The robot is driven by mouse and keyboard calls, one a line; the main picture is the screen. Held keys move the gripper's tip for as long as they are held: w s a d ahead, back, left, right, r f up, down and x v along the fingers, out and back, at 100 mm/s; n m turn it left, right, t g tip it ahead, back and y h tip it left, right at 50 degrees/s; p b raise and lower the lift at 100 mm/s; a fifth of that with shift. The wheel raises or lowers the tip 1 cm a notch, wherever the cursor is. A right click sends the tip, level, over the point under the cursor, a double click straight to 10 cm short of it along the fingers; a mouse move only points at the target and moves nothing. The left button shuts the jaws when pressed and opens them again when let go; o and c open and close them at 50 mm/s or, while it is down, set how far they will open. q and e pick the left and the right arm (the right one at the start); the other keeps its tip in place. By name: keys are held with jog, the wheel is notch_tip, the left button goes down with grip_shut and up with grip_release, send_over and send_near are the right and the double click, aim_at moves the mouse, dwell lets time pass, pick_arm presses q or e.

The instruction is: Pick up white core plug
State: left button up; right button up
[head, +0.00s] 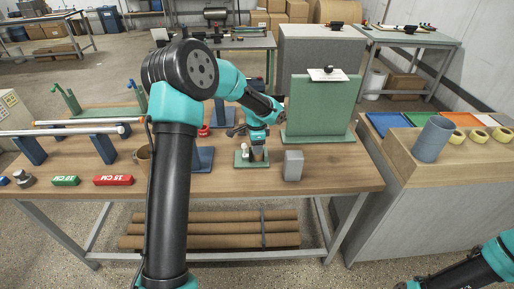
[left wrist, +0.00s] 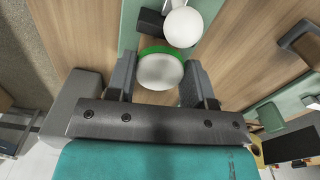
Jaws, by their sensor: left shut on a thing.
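My left gripper (head: 258,157) reaches down over a small green base (head: 240,164) on the wooden table in the head view. In the left wrist view its two fingers (left wrist: 160,88) are closed on a white core plug (left wrist: 160,70), round and white with a green rim around its far side. A second white round piece (left wrist: 183,27) is just beyond it, beside a dark block; a white piece (head: 245,149) also shows beside the gripper in the head view. The held plug is mostly hidden there. Only part of my right arm shows at bottom right; its gripper is out of frame.
A grey block (head: 293,166) stands close to the right of the gripper. A green upright panel (head: 323,108) is behind it. Blue stands (head: 202,158) are to the left. A grey cylinder (head: 432,140) and tape rolls (head: 478,135) are on the right bench.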

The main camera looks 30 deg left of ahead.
pick_arm(q)
jog(key=shift+r, duration=0.1)
jog(key=shift+r, duration=1.35)
jog(key=s+d+r, duration=0.2)
jog(key=s+d, duration=0.6)
jog(key=s, duration=0.5)
jog(key=shift+s+d, duration=0.2)
jog(key=shift+s, duration=0.15)
jog(key=shift+w+r, duration=0.1)
